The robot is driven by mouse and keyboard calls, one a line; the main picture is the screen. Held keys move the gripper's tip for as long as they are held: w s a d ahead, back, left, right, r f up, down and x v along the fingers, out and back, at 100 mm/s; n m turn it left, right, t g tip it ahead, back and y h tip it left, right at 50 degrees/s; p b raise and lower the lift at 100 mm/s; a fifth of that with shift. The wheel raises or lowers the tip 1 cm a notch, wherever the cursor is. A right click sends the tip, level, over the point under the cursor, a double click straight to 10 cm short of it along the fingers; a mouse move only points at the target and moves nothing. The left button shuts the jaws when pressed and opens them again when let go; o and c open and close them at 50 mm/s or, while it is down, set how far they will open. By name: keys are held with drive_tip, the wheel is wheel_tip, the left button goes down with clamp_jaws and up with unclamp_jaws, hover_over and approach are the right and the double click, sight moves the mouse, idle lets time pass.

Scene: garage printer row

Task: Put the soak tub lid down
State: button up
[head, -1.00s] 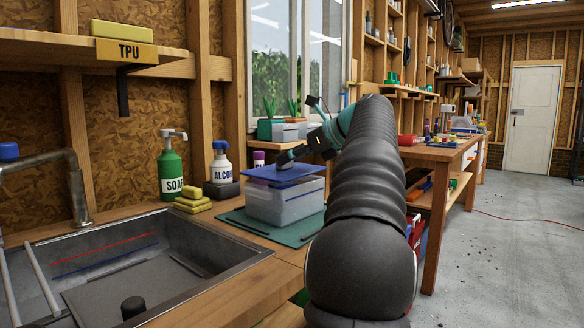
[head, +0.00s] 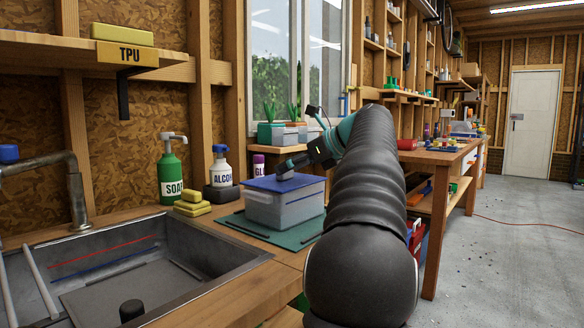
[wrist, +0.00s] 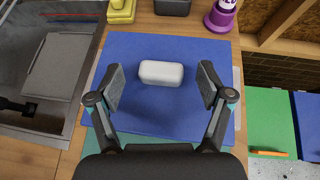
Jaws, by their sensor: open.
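The blue soak tub lid (head: 272,184) lies on top of the translucent grey tub (head: 285,210), which stands on a green mat (head: 240,226). In the wrist view the lid (wrist: 165,112) fills the middle, slightly turned against the tub, with pale rim strips showing at its left and right. Its white handle (wrist: 161,73) stands between my two fingers. My gripper (wrist: 161,84) is open around the handle, with gaps on both sides. In the head view my gripper (head: 292,164) is just above the lid and hides the handle.
A sink (head: 140,265) is at the left front. Yellow sponges (head: 193,204), a green soap bottle (head: 172,172), an alcohol bottle (head: 221,168) and a glue bottle (head: 259,166) stand behind, near the wall. Planters (head: 280,133) sit on a ledge by the window.

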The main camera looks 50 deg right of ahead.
drive_tip(key=p+v, duration=0.1)
drive_tip(key=v, duration=1.1)
drive_tip(key=shift+p, duration=0.3)
drive_tip(key=shift+f, duration=0.1)
